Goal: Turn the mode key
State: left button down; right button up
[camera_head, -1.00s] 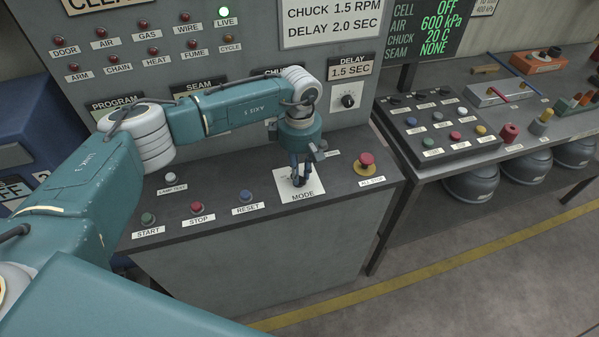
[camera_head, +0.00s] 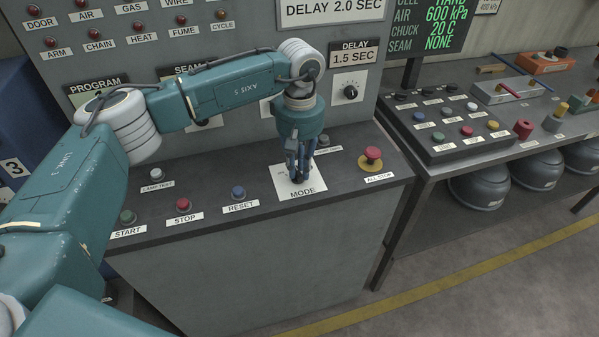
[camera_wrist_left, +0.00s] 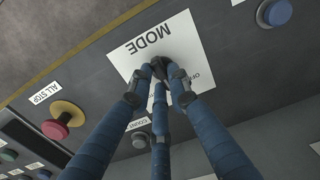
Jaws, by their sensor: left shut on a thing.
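The white MODE plate (camera_head: 314,187) lies on the sloping console top, between the blue RESET button and the red ALL STOP button. My left gripper (camera_head: 299,179) points down onto the plate with its blue fingers closed together. The left wrist view shows the fingertips (camera_wrist_left: 162,72) meeting over the middle of the MODE plate (camera_wrist_left: 190,35), shut on the mode key. The key itself is hidden by the fingers, so its angle cannot be seen. The status display (camera_head: 442,28) reads HAND on its top line, partly cut off. My right gripper is not in view.
The red ALL STOP button (camera_head: 372,155) stands close to the right of the plate. The RESET (camera_head: 238,193), STOP (camera_head: 183,205) and START (camera_head: 127,217) buttons are to the left. A dark button box (camera_head: 455,135) sits on the bench at right.

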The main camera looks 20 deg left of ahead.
pick_arm(q)
jog(key=shift+m, duration=0.4)
jog(key=shift+r, duration=0.1)
jog(key=c, duration=1.6)
grip_release()
jog(key=shift+c, duration=0.2)
jog(key=shift+r, duration=0.25)
notch_tip(320, 180, up, 12)
jog(key=shift+f, duration=0.25)
jog(key=shift+f, duration=0.1)
